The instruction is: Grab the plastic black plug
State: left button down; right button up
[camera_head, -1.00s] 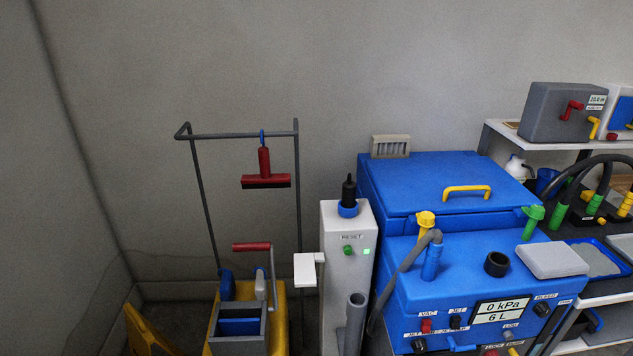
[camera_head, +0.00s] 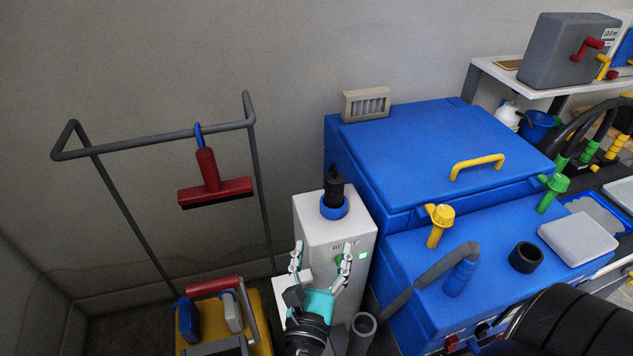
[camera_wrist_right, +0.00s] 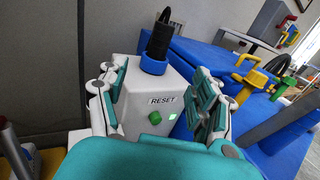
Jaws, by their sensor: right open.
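A black plug (camera_head: 335,185) stands upright in a blue ring (camera_head: 335,207) on top of a white box (camera_head: 312,230) with a green button. The plug (camera_wrist_right: 160,37) and its blue ring (camera_wrist_right: 154,64) also show in the right wrist view, above the word RESET. My right gripper (camera_head: 322,254) is open and empty in front of the box, below and nearer than the plug. In the right wrist view its fingers (camera_wrist_right: 157,92) are spread to either side of the box's front, apart from the plug. My left gripper is not in view.
A blue machine (camera_head: 430,150) with a yellow handle, hoses and a black ring (camera_head: 525,257) stands right of the box. A red squeegee (camera_head: 215,190) hangs on a grey frame at left, above a yellow cart (camera_head: 265,330). A grey tube (camera_head: 362,328) stands in front.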

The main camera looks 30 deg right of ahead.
aim_at(333, 195)
jog(key=p+x, duration=0.2)
jog(key=x, duration=0.3)
jog(key=p+x, duration=0.2)
jog(key=x, duration=0.3)
jog(key=shift+w+d+r, duration=0.2)
jog(key=shift+d+r, duration=0.05)
jog(key=shift+d, duration=0.1)
jog(key=shift+w+d+f, duration=0.1)
jog(key=shift+w+d, duration=0.3)
jog(key=shift+w, duration=0.05)
jog(key=shift+w+d+p, duration=0.15)
jog(key=shift+w+p, duration=0.05)
jog(key=shift+p, duration=0.1)
jog(key=p+x, duration=0.2)
jog(key=x, duration=0.3)
jog(key=shift+a, duration=0.25)
jog(key=shift+c, duration=0.8)
jog(key=c, duration=1.1)
jog(key=shift+c, duration=0.6)
jog(key=shift+r, duration=0.25)
